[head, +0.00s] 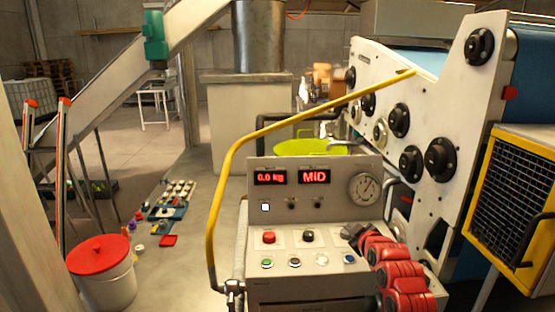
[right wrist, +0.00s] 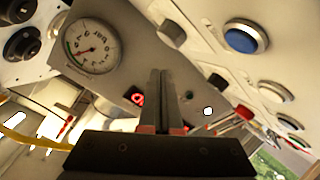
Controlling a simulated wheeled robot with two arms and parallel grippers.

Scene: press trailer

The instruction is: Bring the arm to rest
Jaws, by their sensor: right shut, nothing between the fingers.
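My right arm comes in at the lower right of the head view, with red links. Its dark gripper (head: 354,234) is over the right part of the control panel (head: 330,268), near the blue button (head: 349,259). In the right wrist view the two fingers (right wrist: 160,100) are together with nothing between them. The blue button (right wrist: 240,40) shows beyond them to the upper right, and the gauge (right wrist: 92,46) to the upper left. I cannot tell whether the fingertips touch the panel. My left gripper is not in view.
The panel displays (head: 292,177) read "0.0 kg" and "MID". A yellow bar (head: 225,185) arches left of and above the panel. The white machine with black knobs (head: 440,155) stands close on the right. A red-lidded bucket (head: 105,285) stands at lower left.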

